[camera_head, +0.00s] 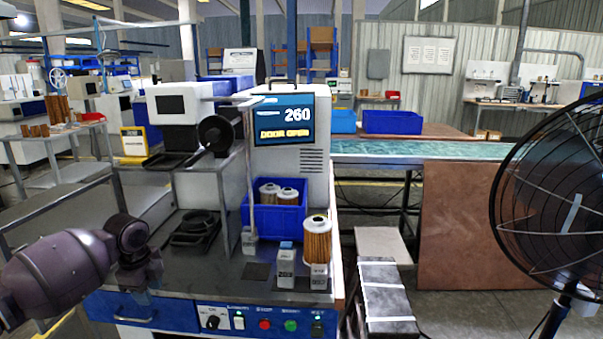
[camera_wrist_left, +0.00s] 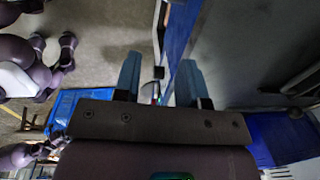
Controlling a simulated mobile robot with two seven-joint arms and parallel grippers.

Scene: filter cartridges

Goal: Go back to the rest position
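My left arm comes in from the left of the head view, with its gripper (camera_head: 142,296) low by the front left edge of the machine bench (camera_head: 225,268). In the left wrist view the gripper (camera_wrist_left: 158,82) has its two blue fingers well apart, with nothing held between them. The blue front edge of the bench shows behind the fingers. My right gripper is not in view. A filter cartridge (camera_head: 317,241) stands upright on a light labelled block at the bench's front right. More cartridges (camera_head: 286,196) stand in a blue bin (camera_head: 277,222) behind it.
Another labelled block (camera_head: 286,268) stands left of the cartridge. Knobs and buttons (camera_head: 264,324) line the bench front. A large black fan (camera_head: 555,190) stands at the right. Blue bins (camera_head: 392,122) sit at the back.

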